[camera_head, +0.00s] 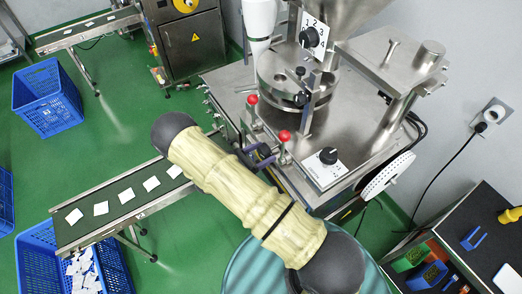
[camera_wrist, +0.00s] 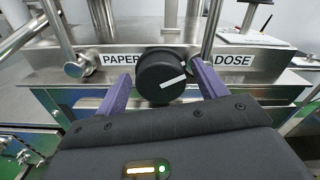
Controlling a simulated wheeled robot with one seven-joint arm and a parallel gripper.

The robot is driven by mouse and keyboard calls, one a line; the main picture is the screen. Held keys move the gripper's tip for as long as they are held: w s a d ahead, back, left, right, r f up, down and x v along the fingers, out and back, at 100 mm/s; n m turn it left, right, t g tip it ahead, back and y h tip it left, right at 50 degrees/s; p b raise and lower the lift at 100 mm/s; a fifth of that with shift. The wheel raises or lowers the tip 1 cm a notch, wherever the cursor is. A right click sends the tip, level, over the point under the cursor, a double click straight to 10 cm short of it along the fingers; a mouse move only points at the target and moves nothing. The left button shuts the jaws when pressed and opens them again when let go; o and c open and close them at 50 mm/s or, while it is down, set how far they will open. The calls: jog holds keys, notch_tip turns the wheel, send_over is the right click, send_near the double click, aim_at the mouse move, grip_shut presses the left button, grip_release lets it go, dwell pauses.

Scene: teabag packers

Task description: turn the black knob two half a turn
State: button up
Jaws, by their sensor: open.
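A black knob (camera_wrist: 162,77) with a white pointer line sits on the steel front panel between the words PAPER and DOSE in the wrist view. Its line points right and slightly up. My gripper (camera_wrist: 163,84) is open, with one purple finger on each side of this knob; whether they touch it I cannot tell. In the head view my gripper (camera_head: 262,156) is at the machine's front edge, and my arm partly hides that area. Other black knobs are on a numbered upright plate (camera_head: 309,37) and a white top plate (camera_head: 328,156). No label reads "two" on the knob at my gripper.
Red-tipped levers (camera_head: 284,135) stand close to my gripper on the machine (camera_head: 350,128). A conveyor (camera_head: 115,212) with white teabags is at the left, with a blue crate (camera_head: 118,268) below it. A black bench (camera_head: 478,240) is at the right.

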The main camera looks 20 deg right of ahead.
jog(key=c, duration=1)
